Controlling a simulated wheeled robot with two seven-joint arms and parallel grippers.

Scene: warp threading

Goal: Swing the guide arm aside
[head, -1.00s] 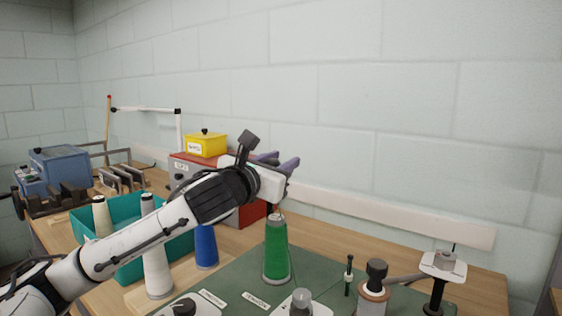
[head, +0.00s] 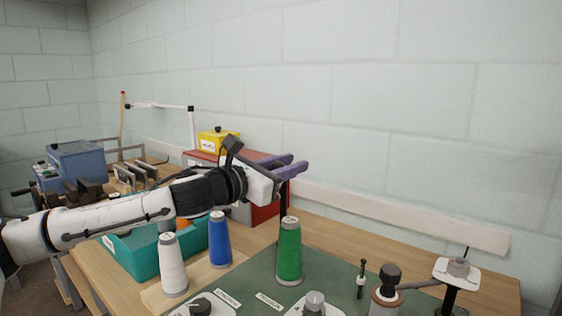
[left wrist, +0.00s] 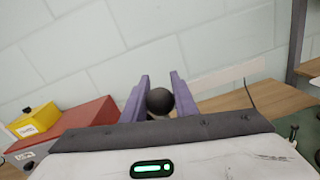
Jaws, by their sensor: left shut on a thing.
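My left gripper (head: 290,168), with purple fingers, is shut on a dark round knob (left wrist: 160,101), which sits between the fingers in the left wrist view. In the head view, a thin dark post (head: 284,201) shows below the fingers, behind the green cone (head: 289,250). What the knob belongs to is mostly hidden. A short grey arm (head: 420,285) runs from a black-knobbed post (head: 390,275) to a small white plate (head: 455,272) at the right. I cannot tell which part is the guide arm. My right gripper is not in view.
A white cone (head: 172,265) and blue cone (head: 219,240) stand near a teal bin (head: 140,255). A yellow box (head: 216,143) sits on a red box (head: 265,206) behind my gripper. A white raised bar (head: 160,106) spans the back left.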

